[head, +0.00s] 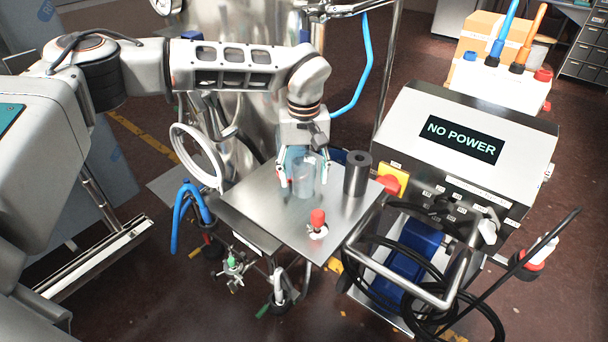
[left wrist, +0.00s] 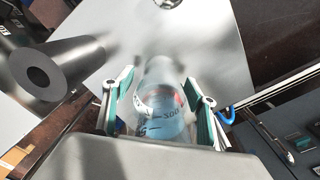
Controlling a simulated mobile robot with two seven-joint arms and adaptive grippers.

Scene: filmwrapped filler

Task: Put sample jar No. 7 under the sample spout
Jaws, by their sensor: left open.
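A clear glass sample jar (head: 303,178) stands on the small steel table (head: 258,208) in the head view. My left gripper (head: 299,176) is above the table with its fingers open around the jar. I cannot identify the sample spout for certain. My right gripper is not in view.
A dark hollow cylinder (head: 356,174) stands close right of the jar. A red-topped fitting (head: 318,222) sits at the table's front. A control box reading "NO POWER" (head: 461,139) stands at right, with black cables (head: 390,282) below. A steel tank (head: 245,110) is behind.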

